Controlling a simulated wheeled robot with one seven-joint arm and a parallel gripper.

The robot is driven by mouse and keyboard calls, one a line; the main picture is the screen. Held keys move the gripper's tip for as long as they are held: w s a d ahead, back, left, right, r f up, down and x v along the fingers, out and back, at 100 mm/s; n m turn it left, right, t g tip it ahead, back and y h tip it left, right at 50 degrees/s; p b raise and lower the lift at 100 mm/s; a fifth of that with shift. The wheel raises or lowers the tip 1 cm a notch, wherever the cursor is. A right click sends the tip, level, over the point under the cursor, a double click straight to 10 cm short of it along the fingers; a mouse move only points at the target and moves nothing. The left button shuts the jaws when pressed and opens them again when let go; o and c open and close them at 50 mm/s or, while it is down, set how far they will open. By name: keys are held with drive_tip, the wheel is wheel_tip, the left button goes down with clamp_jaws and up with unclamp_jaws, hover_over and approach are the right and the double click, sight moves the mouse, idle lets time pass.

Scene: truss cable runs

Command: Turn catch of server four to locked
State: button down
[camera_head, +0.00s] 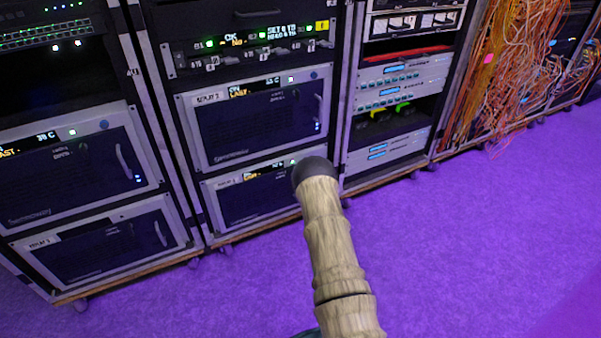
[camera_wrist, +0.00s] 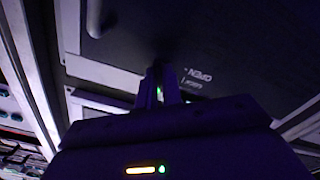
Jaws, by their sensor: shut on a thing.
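The server (camera_head: 250,197) that my arm reaches is the lowest one in the middle rack. My arm covers its right side in the head view, and its label is too small to read surely. In the wrist view my gripper (camera_wrist: 166,88) is at the dark server front (camera_wrist: 230,50), with its fingers close together. They are shut on the catch, which the fingers and the dark hide. Upside-down lettering that seems to read OPEN (camera_wrist: 199,75) sits just right of the fingers, with a second, unclear word beneath it. I cannot tell the catch's angle.
Another server (camera_head: 255,120) with a handle is right above. A rack of patch panels (camera_head: 400,85) and hanging orange cables (camera_head: 510,70) are to the right. The purple floor (camera_head: 480,240) in front is clear.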

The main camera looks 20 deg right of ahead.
drive_tip(key=shift+m+p, duration=1.5)
drive_tip(key=shift+m, duration=1.9)
drive_tip(key=shift+f, duration=0.1)
drive_tip(key=c, duration=1.6)
unclamp_jaws()
drive_tip(key=shift+o, duration=0.2)
drive_tip(key=s+p, duration=0.6)
drive_tip(key=s, duration=1.1)
drive_tip(key=shift+s+d+p, duration=0.25)
drive_tip(key=shift+d+p, duration=0.05)
drive_tip(key=shift+p, duration=0.05)
